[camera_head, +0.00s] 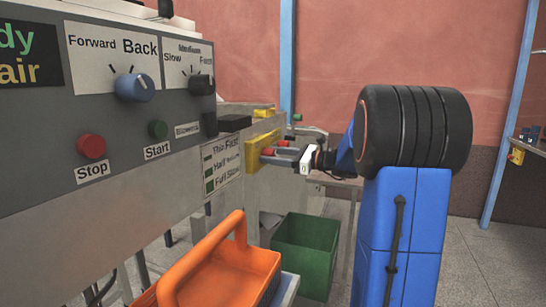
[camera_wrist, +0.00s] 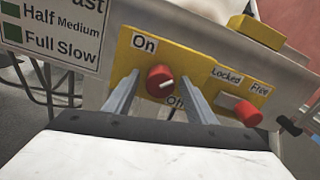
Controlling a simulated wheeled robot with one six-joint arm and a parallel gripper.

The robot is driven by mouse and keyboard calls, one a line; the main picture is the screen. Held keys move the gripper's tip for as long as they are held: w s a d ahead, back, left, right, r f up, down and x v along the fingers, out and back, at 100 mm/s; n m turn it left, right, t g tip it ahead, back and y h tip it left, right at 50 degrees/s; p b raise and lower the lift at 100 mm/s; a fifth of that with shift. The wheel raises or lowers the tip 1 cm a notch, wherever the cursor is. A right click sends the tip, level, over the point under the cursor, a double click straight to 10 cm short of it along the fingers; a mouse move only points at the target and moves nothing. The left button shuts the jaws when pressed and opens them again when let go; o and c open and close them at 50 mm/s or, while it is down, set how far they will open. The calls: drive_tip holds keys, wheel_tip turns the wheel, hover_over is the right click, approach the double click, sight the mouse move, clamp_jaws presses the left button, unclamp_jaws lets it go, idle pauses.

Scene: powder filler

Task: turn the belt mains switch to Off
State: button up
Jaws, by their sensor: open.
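The belt mains switch is a red round knob (camera_wrist: 160,80) on a yellow plate (camera_wrist: 133,62) in the wrist view. Its On label (camera_wrist: 145,43) is above and left of it. Its Off label (camera_wrist: 174,101) is below and right, partly hidden by a finger. The knob's pale mark points to the right. My gripper (camera_wrist: 161,85) is open, with one finger on each side of the knob; I cannot tell whether they touch it. In the head view my gripper (camera_head: 291,157) is at the yellow plate (camera_head: 255,148), where red knobs show small.
A second red knob (camera_wrist: 246,112), labelled Locked and Free, sits right of the switch. A yellow block (camera_wrist: 256,32) stands above the plate. In the head view a grey control panel (camera_head: 60,130), an orange basket (camera_head: 225,270) and a green bin (camera_head: 305,250) are nearby.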

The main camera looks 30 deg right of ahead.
drive_tip(key=shift+c, duration=0.2)
drive_tip(key=c, duration=1)
drive_tip(key=n, duration=0.4)
drive_tip(key=shift+n, duration=0.3)
drive_tip(key=n, duration=0.4)
drive_tip(key=shift+d+n, duration=0.1)
drive_tip(key=shift+n, duration=0.2)
drive_tip(key=n, duration=0.4)
drive_tip(key=shift+r+n, duration=0.1)
drive_tip(key=shift+n, duration=2.3)
